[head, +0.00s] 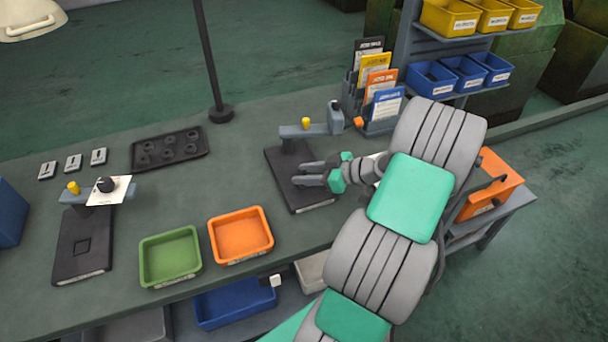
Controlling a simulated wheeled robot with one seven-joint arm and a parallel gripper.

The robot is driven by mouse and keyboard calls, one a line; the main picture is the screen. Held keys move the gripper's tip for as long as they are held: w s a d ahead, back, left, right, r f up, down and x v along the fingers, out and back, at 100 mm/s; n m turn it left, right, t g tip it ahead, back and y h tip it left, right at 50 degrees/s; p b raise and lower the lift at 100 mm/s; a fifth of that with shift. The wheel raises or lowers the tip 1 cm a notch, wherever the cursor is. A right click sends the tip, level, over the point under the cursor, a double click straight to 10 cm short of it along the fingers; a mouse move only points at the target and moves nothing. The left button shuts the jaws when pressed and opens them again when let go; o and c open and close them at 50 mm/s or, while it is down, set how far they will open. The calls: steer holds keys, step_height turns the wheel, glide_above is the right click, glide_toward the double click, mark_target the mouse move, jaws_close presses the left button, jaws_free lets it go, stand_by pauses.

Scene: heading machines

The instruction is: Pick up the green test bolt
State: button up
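I cannot make out a green bolt in the head view; it may be hidden or too small to tell. My gripper (299,174) is over the black base plate of the right-hand bench fixture (285,164), pointing left. Its two grey fingers are apart, with a narrow gap between them and nothing visible in it. My arm hides the bench to the right of the gripper. The teal patches near the fingers are part of my arm.
A green tray (170,257) and an orange tray (241,235) stand at the bench's front edge. A dark tray with round recesses (169,147) lies behind them. A second fixture (82,246) stands left. A thin post (209,60) rises from the bench's back.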

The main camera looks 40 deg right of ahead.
steer(key=shift+w+a+f, duration=0.1)
steer(key=shift+w, duration=0.05)
jaws_close()
stand_by(0.5)
